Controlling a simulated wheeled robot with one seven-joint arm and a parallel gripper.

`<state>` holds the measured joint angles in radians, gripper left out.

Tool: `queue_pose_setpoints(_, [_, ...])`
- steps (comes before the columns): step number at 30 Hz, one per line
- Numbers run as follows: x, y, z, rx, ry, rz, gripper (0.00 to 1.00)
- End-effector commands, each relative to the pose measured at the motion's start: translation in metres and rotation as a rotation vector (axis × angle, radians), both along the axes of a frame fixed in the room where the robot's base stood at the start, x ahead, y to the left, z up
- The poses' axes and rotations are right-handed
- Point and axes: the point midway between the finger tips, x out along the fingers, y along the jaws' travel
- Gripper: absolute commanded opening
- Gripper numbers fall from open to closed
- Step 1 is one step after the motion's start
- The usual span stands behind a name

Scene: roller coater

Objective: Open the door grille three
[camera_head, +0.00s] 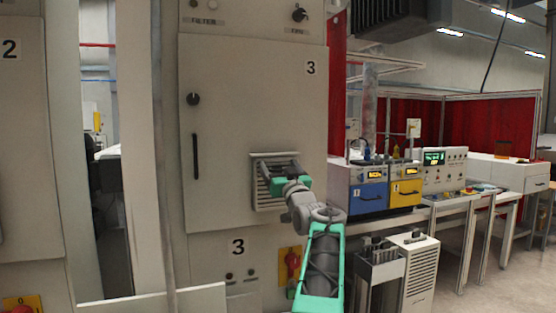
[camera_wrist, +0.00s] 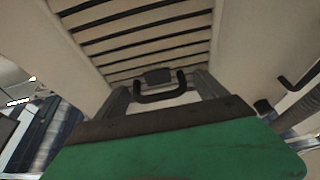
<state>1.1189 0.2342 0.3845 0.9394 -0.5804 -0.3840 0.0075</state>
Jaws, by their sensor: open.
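The door grille three (camera_head: 262,196) is a slatted vent low on the beige cabinet door (camera_head: 250,95) marked 3. Its slats (camera_wrist: 150,28) fill the upper middle of the wrist view. It looks shut, but my arm hides part of it in the head view. A small dark U-shaped handle (camera_wrist: 160,97) sits at the grille's lower edge in the wrist view. My gripper (camera_head: 277,181) is at the grille, open, with one finger on each side of the handle. I cannot tell whether the fingers touch it.
The cabinet door has a long black handle (camera_head: 195,156) and a round knob (camera_head: 193,99) at its left. A red and yellow switch (camera_head: 290,264) is below the grille.

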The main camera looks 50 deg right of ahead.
Motion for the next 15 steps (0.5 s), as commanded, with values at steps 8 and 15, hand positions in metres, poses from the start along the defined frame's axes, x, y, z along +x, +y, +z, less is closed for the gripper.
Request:
queue_pose_setpoints(8, [0.0006, -0.0003, -0.0011, 0.001, 0.001, 0.000, 0.76])
queue_pose_setpoints(15, [0.0005, -0.0003, -0.0012, 0.001, 0.002, 0.000, 0.57])
